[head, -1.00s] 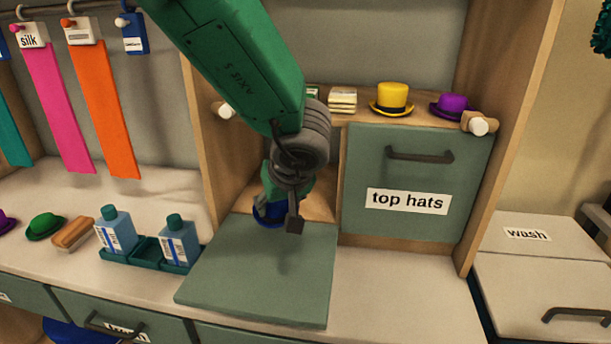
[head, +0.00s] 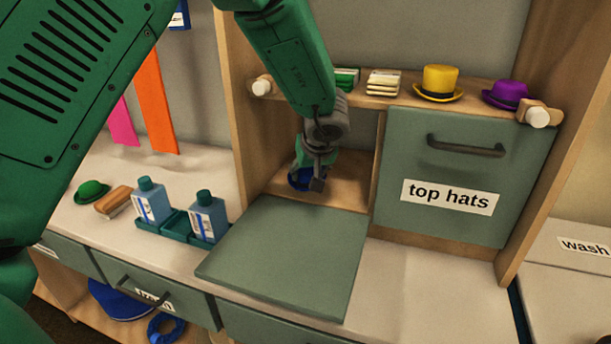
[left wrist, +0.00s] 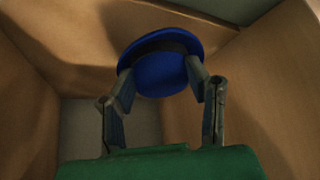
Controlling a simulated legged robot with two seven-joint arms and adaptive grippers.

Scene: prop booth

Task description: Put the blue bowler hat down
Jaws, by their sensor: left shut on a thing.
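The blue bowler hat (left wrist: 160,72) is between the two fingers of my left gripper (left wrist: 161,82) in the left wrist view, with a dark band around it. In the head view the left gripper (head: 313,180) reaches into the open left compartment of the wooden cabinet, and a bit of the blue hat (head: 301,181) shows beside it. The gripper is shut on the hat. Wooden compartment walls surround it in the left wrist view. I cannot tell whether the hat touches the compartment floor. My right gripper is not in view.
A green-grey door (head: 285,255) lies folded down before the open compartment. The "top hats" door (head: 462,160) beside it is closed. A yellow top hat (head: 440,80) and a purple hat (head: 507,93) stand on the shelf above. Two bottles stand in a caddy (head: 175,226) at left.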

